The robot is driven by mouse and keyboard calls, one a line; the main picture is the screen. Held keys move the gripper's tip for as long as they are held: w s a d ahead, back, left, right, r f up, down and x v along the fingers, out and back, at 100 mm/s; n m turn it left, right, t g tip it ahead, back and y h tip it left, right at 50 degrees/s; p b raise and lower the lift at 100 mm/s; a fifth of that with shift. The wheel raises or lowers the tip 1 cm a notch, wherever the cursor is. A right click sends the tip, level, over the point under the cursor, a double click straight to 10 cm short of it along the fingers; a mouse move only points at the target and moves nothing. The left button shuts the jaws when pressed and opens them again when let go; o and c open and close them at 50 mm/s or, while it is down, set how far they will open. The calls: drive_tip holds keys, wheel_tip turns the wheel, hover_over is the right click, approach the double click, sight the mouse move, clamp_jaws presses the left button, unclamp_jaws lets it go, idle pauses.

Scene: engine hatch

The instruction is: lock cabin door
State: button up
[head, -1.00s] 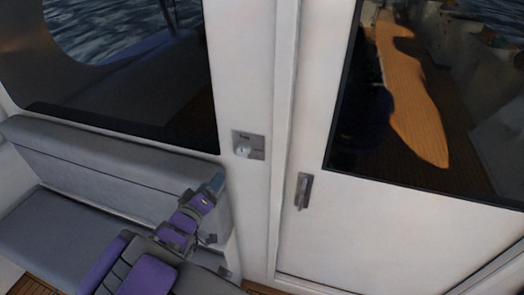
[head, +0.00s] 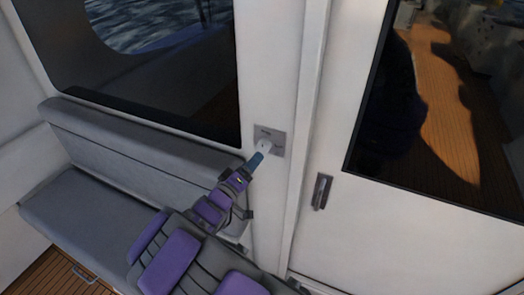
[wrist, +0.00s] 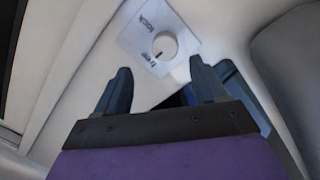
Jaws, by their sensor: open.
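The lock plate (head: 277,140) is a small grey square on the white post left of the cabin door (head: 390,235). In the wrist view the plate (wrist: 138,41) carries a round white knob (wrist: 167,45) with a small dark mark and lettering on two sides. The door looks closed, with a dark handle (head: 321,191). My gripper (head: 259,157) is at the plate in the head view, its tips overlapping the knob's lower left. In the wrist view my gripper (wrist: 160,67) is open and empty; the knob lies just beyond the gap between the fingers. I cannot tell whether they touch it.
A grey cushioned bench (head: 120,205) stands to the left under a dark window (head: 165,75). The door has a large dark window (head: 440,110). A wooden floor (head: 45,265) shows at the lower left.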

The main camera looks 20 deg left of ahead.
sight(261, 148)
drive_tip(key=w, duration=0.7)
drive_tip(key=shift+a+f+b, duration=0.25)
drive_tip(key=shift+f+b, duration=0.05)
drive_tip(key=shift+w+d+r, duration=0.15)
drive_tip(key=shift+w+d, duration=0.35)
drive_tip(key=shift+d, duration=0.25)
drive_tip(key=shift+a, duration=0.7)
drive_tip(key=c, duration=0.3)
drive_tip(key=shift+d, duration=0.4)
drive_tip(key=c, duration=0.5)
drive_tip(key=shift+c, duration=1.2)
drive_tip(key=shift+s+f, duration=0.1)
drive_tip(key=shift+f, duration=0.1)
